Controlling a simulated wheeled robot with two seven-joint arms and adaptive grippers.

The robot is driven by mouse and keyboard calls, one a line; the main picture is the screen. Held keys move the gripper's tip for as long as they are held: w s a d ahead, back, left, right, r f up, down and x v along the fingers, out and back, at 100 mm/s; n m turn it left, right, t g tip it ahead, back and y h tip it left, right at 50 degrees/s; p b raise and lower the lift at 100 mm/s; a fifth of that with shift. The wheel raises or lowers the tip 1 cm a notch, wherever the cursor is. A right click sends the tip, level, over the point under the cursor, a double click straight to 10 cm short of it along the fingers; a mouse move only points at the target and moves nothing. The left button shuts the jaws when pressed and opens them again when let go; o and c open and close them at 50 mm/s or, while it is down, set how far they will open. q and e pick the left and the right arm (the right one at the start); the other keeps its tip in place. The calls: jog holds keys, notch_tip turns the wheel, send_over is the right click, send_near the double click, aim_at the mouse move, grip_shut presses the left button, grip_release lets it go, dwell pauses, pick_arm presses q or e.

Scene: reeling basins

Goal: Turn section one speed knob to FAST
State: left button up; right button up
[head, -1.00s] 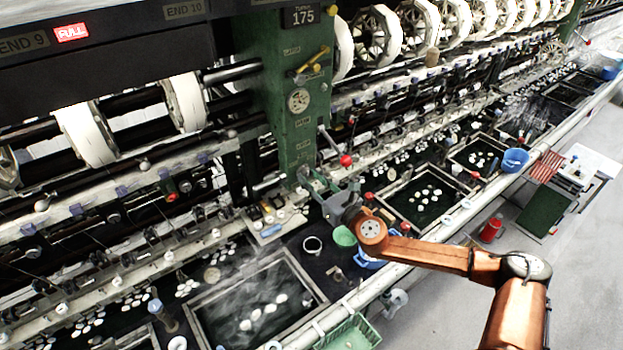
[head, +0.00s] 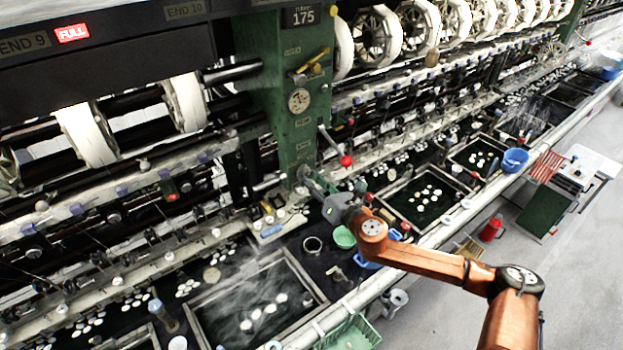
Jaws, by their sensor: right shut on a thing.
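The green machine column (head: 285,110) stands in the middle of the head view, with a round dial, a brass-coloured lever and small label plates on its face. My right gripper (head: 306,180) is at the foot of this column, reached in from the lower right. It is shut on a small pale knob (head: 302,172) there, which looks like the speed knob. The gripper's fingers cover part of the knob, and its pointer and any FAST marking are too small or hidden to read. My left gripper is not in view.
A lever with a red ball (head: 346,161) sticks out just right of my gripper. Below are dark water basins (head: 256,305) with white cocoons, a green bowl (head: 343,237) and a blue bowl (head: 514,160). The grey floor at right has free room.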

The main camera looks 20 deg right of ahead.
jog(key=m, duration=0.5)
jog(key=shift+p, duration=0.3)
dwell(0.4)
jog(key=o, duration=1.2)
jog(key=shift+c, duration=0.2)
jog(key=shift+s, duration=0.1)
jog(key=v, duration=1.2)
